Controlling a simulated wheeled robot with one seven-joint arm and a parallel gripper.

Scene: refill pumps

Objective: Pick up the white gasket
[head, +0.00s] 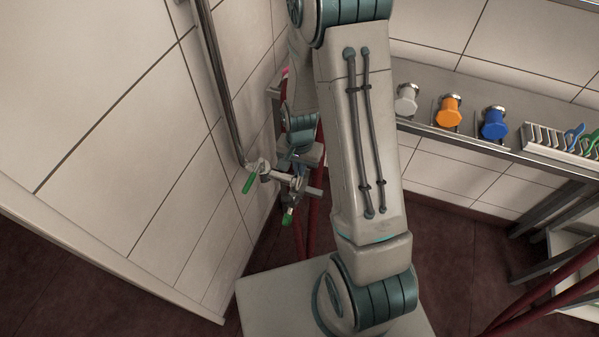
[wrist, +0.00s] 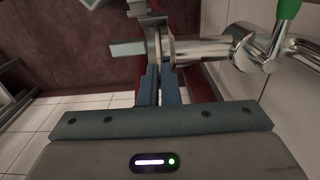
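A thin pale disc (wrist: 157,46), seen edge-on in the wrist view, lies at the open end of a shiny metal pipe (wrist: 200,50); it may be the white gasket, but I cannot be sure. My gripper (wrist: 161,72) points at this pipe end, its two blue-grey fingers close together on either side of a narrow pale strip. Whether they press on anything is not clear. In the head view my gripper (head: 297,170) is at the pipe fittings by the left wall, partly hidden by my arm, and no gasket can be made out there.
Green-handled valves (head: 250,181) sit close around my gripper by the tiled wall. A metal shelf (head: 420,128) at right holds grey (head: 406,100), orange (head: 449,110) and blue (head: 494,123) capped fittings and a slotted rack (head: 548,141) with blue and green pieces. Red legs stand below.

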